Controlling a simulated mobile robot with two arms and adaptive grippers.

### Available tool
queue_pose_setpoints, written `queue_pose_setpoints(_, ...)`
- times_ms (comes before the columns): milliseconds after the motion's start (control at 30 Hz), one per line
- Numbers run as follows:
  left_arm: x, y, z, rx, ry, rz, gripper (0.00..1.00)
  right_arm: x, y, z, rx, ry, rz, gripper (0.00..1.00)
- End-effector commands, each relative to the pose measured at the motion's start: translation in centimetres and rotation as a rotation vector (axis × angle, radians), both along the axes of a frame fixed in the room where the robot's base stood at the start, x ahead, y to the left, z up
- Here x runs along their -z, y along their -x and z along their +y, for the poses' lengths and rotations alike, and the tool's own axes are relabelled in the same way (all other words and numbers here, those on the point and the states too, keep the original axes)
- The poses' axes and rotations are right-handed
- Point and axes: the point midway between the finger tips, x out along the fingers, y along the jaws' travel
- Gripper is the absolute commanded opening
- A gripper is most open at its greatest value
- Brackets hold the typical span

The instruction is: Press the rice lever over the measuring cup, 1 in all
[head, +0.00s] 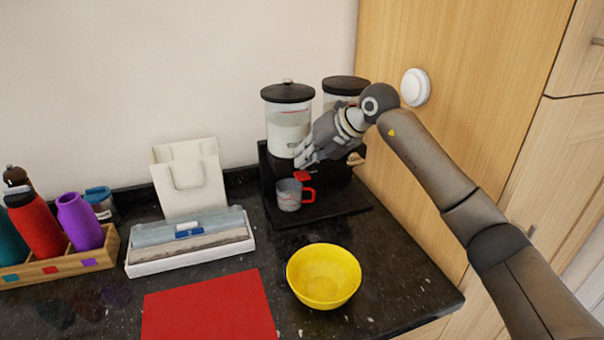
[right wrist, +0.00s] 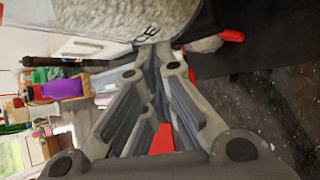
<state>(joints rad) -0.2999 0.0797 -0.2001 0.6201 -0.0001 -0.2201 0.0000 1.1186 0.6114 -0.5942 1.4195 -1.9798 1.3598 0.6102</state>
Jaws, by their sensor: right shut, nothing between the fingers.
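The rice dispenser (head: 288,128) is a clear canister with a black lid; its lettered hopper also shows in the right wrist view (right wrist: 110,18). The clear measuring cup (head: 288,197) with a red handle stands upright on the black base under the lever. My right gripper (head: 303,160) is shut and empty, its fingertips close above the lever in the head view. I cannot tell whether they touch it. My left gripper is out of view.
A second canister (head: 343,88) stands behind my right gripper. A wooden cabinet side (head: 460,60) borders the right.

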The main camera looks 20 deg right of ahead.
Motion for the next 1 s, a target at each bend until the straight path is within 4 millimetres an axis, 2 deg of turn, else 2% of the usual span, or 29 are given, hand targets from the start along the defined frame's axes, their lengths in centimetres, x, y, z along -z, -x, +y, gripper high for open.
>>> queue_pose_setpoints(300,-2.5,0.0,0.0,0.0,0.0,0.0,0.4,-3.3,0.0,0.0,0.0,-0.001,-0.001,0.0)
queue_pose_setpoints(500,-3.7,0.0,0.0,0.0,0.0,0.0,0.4,-4.9,0.0,0.0,0.0,0.0,0.0,0.0)
queue_pose_setpoints(1000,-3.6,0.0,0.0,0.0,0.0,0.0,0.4,-4.8,0.0,0.0,0.0,0.0,0.0,0.0)
